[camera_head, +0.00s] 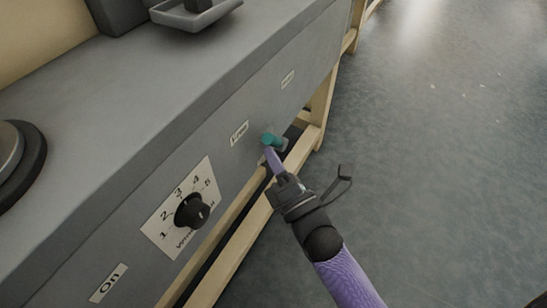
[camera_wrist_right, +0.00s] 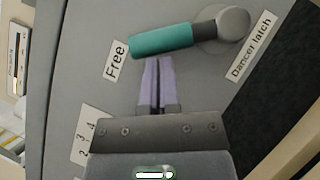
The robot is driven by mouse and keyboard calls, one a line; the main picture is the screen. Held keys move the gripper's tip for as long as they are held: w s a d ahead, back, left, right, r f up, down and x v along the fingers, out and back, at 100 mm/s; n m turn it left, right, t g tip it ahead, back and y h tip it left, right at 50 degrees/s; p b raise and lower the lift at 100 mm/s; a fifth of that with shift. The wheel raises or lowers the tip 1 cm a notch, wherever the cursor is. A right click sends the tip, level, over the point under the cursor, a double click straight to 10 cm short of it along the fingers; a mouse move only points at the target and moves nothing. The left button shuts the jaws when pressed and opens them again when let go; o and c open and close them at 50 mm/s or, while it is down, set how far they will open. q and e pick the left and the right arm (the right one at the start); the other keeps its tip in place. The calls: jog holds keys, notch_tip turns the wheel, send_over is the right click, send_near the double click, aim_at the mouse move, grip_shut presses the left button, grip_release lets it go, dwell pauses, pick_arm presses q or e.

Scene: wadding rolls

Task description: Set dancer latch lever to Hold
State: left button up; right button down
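The dancer latch lever (camera_head: 274,140) has a teal handle and a grey round pivot on the grey machine front. In the right wrist view the teal handle (camera_wrist_right: 162,40) points left from its pivot (camera_wrist_right: 234,22) towards the "Free" label (camera_wrist_right: 116,60). My right gripper (camera_head: 268,151) is at the lever; its lavender fingers (camera_wrist_right: 157,62) are together, with nothing between them. The tips lie at the handle's lower edge in the wrist view, beside it and not around it. I cannot tell whether they touch. No "Hold" label is readable. My left gripper is not in view.
A "Dancer latch" label (camera_wrist_right: 251,47) is beside the pivot. A black numbered knob (camera_head: 192,211) and an "On" label (camera_head: 108,283) are lower on the machine front. A wooden frame rail (camera_head: 232,258) runs below it. Open floor (camera_head: 440,150) lies to the right.

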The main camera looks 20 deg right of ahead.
aim_at(275, 139)
jog(key=r+p, duration=0.1)
jog(key=p, duration=0.1)
jog(key=r+m+p, duration=0.1)
jog(key=p, duration=0.1)
jog(key=d+r+m+g+p, duration=0.1)
jog(key=p, duration=0.1)
jog(key=shift+w+h, duration=0.4)
pick_arm(q)
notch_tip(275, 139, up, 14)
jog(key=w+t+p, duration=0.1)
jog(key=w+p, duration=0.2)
jog(key=p, duration=0.6)
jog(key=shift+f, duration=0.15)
pick_arm(e)
jog(key=w+d+m+g, duration=0.4)
jog(key=d+m+g, duration=0.1)
jog(key=m, duration=0.3)
jog(key=shift+w+d+r, duration=0.25)
jog(key=shift+d+r, duration=0.1)
jog(key=shift+d, duration=0.1)
pick_arm(q)
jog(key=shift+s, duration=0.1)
jog(key=shift+p, duration=0.35)
pick_arm(e)
jog(key=shift+r, duration=0.15)
